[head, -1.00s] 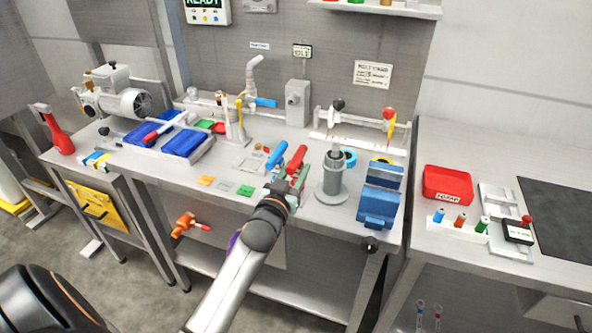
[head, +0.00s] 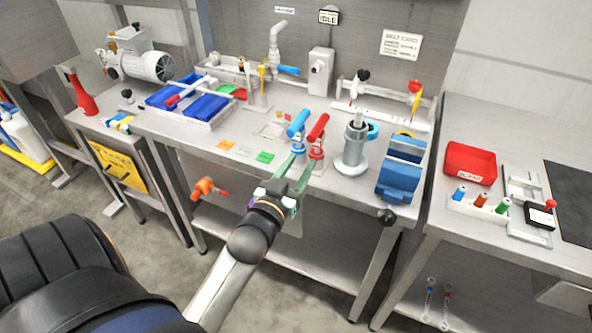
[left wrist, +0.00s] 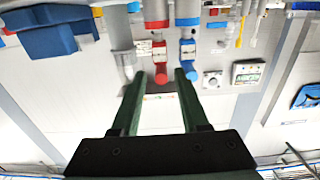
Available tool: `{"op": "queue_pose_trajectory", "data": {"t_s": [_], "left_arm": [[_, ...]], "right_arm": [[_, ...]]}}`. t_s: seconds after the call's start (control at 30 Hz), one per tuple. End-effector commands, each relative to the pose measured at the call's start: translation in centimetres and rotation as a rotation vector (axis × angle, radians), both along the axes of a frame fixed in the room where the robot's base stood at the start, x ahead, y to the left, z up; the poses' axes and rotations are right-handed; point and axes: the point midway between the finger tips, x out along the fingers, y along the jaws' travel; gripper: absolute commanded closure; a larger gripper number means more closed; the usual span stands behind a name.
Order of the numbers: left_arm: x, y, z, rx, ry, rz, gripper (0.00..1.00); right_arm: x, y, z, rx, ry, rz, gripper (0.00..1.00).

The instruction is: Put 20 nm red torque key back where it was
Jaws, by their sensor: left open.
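The red torque key (head: 317,130) stands on the bench near its front edge, its red handle up. A blue key (head: 298,124) of the same shape stands just left of it. My left gripper (head: 297,168), with green fingers, is open and empty at the bench's front edge, on the near side of both keys. In the left wrist view, which is upside down, the red key (left wrist: 157,48) shows beyond the gap between the fingertips (left wrist: 160,76). The blue key (left wrist: 188,48) is beside it, by one fingertip. Labels are too small to read. My right gripper is out of view.
A grey cylindrical post (head: 354,148) stands close right of the red key, with a blue vice (head: 400,170) beyond. Coloured tags (head: 245,150) lie on the bench to the left. An orange tool (head: 204,187) hangs below the front edge. A red bin (head: 470,162) is on the right bench.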

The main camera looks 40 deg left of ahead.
Motion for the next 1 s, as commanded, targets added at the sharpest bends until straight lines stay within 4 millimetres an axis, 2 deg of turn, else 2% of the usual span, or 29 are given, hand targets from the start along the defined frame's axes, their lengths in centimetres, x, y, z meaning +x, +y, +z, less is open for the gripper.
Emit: {"op": "queue_pose_trajectory", "data": {"t_s": [0.17,0.27,0.37,0.4,0.5,0.6,0.7,0.8,1.0], "left_arm": [[-1.3,-0.4,-0.2,-0.001,0.005,-0.002,0.55],[-1.9,-1.7,-2.6,-0.007,0.065,-0.037,0.55],[-3.4,-4.6,-8.2,-0.018,0.211,-0.12,0.55],[-4.5,-6.1,-10.9,-0.023,0.282,-0.162,0.55],[-8.2,-9.6,-17.2,-0.037,0.458,-0.265,0.55],[-12.3,-12.4,-22.0,-0.049,0.602,-0.352,0.55],[-15.5,-14.1,-24.8,-0.057,0.696,-0.409,0.55],[-17.0,-15.0,-26.0,-0.061,0.739,-0.437,0.55],[-17.3,-15.1,-26.2,-0.062,0.746,-0.441,0.55]], "right_arm": [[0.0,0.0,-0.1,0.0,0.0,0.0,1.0],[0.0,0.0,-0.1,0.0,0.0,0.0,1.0],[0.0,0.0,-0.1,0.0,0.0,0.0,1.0],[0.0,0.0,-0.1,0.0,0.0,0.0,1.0],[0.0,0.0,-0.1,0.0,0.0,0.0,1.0],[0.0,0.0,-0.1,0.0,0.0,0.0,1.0],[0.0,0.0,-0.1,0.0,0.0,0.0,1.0],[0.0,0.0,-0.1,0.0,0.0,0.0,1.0],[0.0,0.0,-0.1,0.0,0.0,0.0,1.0]]}}
